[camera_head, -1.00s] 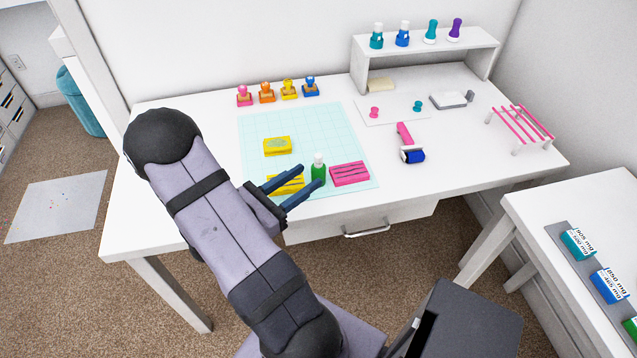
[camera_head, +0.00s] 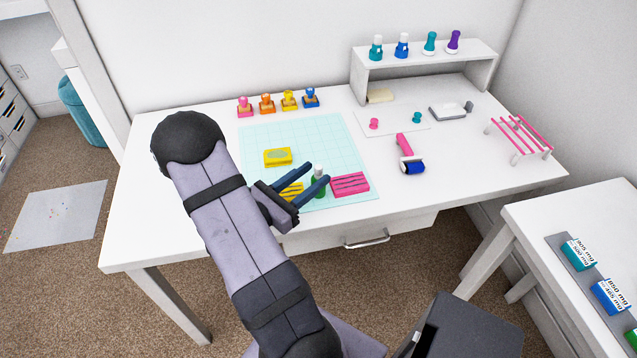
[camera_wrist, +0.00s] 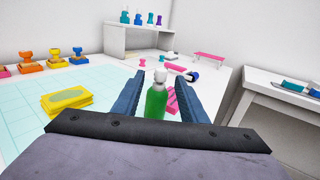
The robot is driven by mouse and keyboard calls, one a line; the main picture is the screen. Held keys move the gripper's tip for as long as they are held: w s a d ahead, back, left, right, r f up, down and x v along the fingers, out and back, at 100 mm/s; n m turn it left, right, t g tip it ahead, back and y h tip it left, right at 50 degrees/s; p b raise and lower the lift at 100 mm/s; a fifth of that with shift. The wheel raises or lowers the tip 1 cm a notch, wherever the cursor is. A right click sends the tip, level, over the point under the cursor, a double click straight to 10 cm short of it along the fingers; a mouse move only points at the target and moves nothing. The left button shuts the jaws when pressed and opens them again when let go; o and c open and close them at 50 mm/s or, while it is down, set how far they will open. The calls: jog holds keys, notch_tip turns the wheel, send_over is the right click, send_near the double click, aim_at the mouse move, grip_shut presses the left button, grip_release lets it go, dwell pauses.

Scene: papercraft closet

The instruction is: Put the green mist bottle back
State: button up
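The green mist bottle (camera_head: 319,188) with a white cap stands upright on the light-blue mat, between a yellow block and a pink block. My gripper (camera_head: 319,172) is open, with its two blue fingers pointing toward the bottle. In the wrist view the bottle (camera_wrist: 156,100) stands between the spread fingers (camera_wrist: 160,90), with a gap on each side. The white shelf (camera_head: 425,50) at the back right carries several teal, blue and purple bottles on top.
The pink block (camera_head: 350,184) lies just right of the bottle. Yellow blocks (camera_head: 277,157) lie to its left. Several stamps (camera_head: 267,104) stand along the back. A pink-handled roller (camera_head: 410,160) and a pink rack (camera_head: 522,138) are on the right.

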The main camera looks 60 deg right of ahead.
jog(key=shift+x, duration=1.4)
grip_shut()
jog(key=shift+r+p, duration=0.55)
jog(key=shift+r, duration=4.45)
jog(key=shift+f, duration=0.1)
